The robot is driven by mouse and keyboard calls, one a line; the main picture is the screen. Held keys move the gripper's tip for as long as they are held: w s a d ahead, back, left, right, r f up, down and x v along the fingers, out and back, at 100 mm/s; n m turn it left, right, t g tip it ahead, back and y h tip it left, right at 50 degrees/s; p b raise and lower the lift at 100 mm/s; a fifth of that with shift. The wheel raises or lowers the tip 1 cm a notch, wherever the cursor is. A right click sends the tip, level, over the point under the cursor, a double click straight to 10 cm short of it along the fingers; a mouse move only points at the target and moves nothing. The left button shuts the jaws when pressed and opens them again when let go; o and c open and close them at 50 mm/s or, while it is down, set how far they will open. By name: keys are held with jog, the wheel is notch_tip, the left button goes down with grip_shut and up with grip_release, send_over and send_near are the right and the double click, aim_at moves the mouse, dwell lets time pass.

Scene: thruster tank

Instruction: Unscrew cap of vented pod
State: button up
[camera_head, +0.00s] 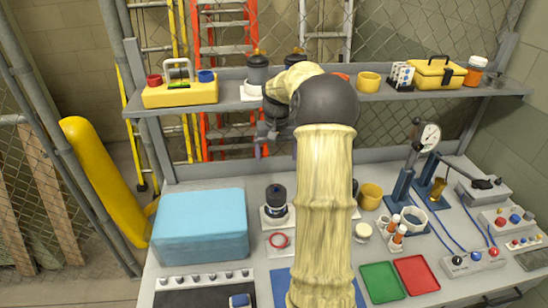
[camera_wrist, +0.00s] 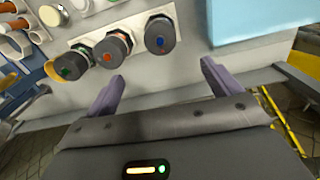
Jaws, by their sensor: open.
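Three dark-capped pods stand in a row on a pale base on the bench. In the head view the pod nearest the blue box (camera_head: 276,198) shows; my arm hides most of the others. I cannot tell which pod is the vented one. My gripper (camera_wrist: 162,78) is open and empty, its purple fingers apart from the caps. In the head view my gripper (camera_head: 270,145) is above and behind the row, partly hidden by my arm.
A large light-blue box (camera_head: 202,225) stands left of the pods. A shelf (camera_head: 200,103) behind holds a yellow case, more pods and an orange jar. Green (camera_head: 382,281) and red (camera_head: 417,274) trays lie front right. A gauge stand (camera_head: 404,180) and cables occupy the right.

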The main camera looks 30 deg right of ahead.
aim_at(276, 189)
jog(key=shift+f, duration=0.15)
notch_tip(276, 189, down, 17)
jog(key=p, duration=0.3)
dwell(0.3)
jog(key=c, duration=1)
jog(key=n+p, duration=0.2)
jog(key=n, duration=0.2)
jog(key=n+p, duration=0.2)
jog(key=n, duration=0.3)
jog(key=n+p, duration=0.2)
jog(key=n, duration=0.3)
jog(key=shift+n+p, duration=0.65)
jog(key=shift+n, duration=0.95)
